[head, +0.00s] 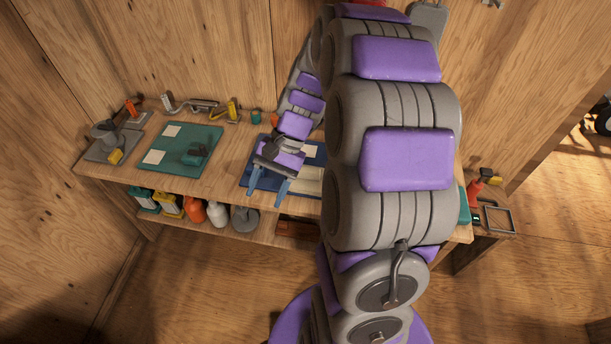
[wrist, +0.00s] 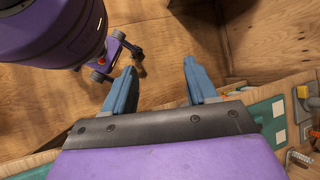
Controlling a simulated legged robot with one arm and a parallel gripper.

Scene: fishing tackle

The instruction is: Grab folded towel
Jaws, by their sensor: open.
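A pale cream flat item (head: 308,182) lies on the blue mat (head: 257,182) on the workbench, partly hidden behind my arm. It may be the folded towel, but I cannot tell for sure. My gripper (head: 272,186) is over the left part of the blue mat, just left of the cream item, with its two blue fingers apart. In the wrist view my gripper (wrist: 160,76) is open with nothing between its fingers. No towel shows clearly in the wrist view.
A green mat (head: 205,150) with pale squares and a dark tool lies left on the bench (head: 228,178). A vise-like grey tool (head: 108,138) stands at the far left. Several bottles, including an orange one (head: 194,211), fill the lower shelf. Clamps line the back wall.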

